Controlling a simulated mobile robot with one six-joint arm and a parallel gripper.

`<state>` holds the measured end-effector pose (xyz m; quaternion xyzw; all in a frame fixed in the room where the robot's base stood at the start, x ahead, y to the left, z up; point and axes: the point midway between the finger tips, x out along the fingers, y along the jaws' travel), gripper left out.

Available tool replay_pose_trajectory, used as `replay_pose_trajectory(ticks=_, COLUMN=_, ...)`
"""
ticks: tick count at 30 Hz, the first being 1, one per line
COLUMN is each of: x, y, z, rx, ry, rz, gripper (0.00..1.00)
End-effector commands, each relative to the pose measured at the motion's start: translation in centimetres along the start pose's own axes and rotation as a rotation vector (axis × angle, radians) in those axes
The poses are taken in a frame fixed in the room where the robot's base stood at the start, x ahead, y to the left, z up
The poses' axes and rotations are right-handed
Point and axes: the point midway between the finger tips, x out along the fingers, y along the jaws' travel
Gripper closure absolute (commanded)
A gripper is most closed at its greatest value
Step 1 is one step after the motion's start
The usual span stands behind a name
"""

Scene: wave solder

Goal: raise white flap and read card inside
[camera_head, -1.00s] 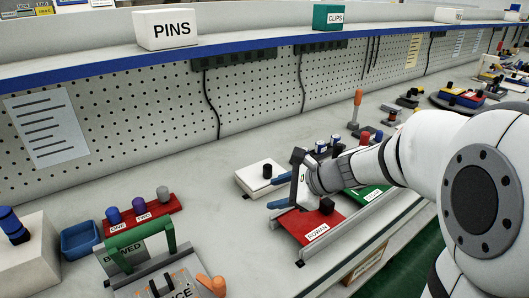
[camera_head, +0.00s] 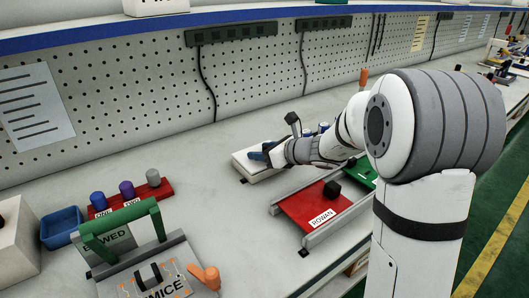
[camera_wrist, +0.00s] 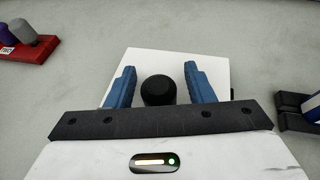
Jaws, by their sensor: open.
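The white flap (camera_wrist: 150,60) is a flat white panel with a round black knob (camera_wrist: 158,90) on it, seen in the wrist view. In the head view the white flap (camera_head: 240,159) lies on the bench behind the red plate, partly hidden by my arm. My gripper (camera_wrist: 158,84) is open, with one blue finger on each side of the black knob. A gap shows between the knob and each finger. My gripper (camera_head: 263,158) is over the flap in the head view. No card shows; the flap looks flat and closed.
A red plate (camera_head: 305,213) labelled ROWAN with a black knob sits in grey rails in front of the flap. A green-handled fixture (camera_head: 123,225), a blue bin (camera_head: 61,226) and a red rack (camera_head: 132,193) stand at left. Open bench lies between.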

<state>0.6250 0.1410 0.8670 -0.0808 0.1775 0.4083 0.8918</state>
Motion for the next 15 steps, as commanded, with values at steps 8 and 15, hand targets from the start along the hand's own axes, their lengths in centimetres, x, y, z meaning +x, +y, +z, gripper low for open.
replay_pose_trajectory(ticks=8, x=0.16, y=-0.03, z=0.02, rx=0.0, ry=0.0, rz=-0.001, gripper=0.52)
replay_pose_trajectory(ticks=15, x=0.13, y=-0.05, z=0.01, rx=0.0, ry=0.0, rz=-0.001, gripper=0.71)
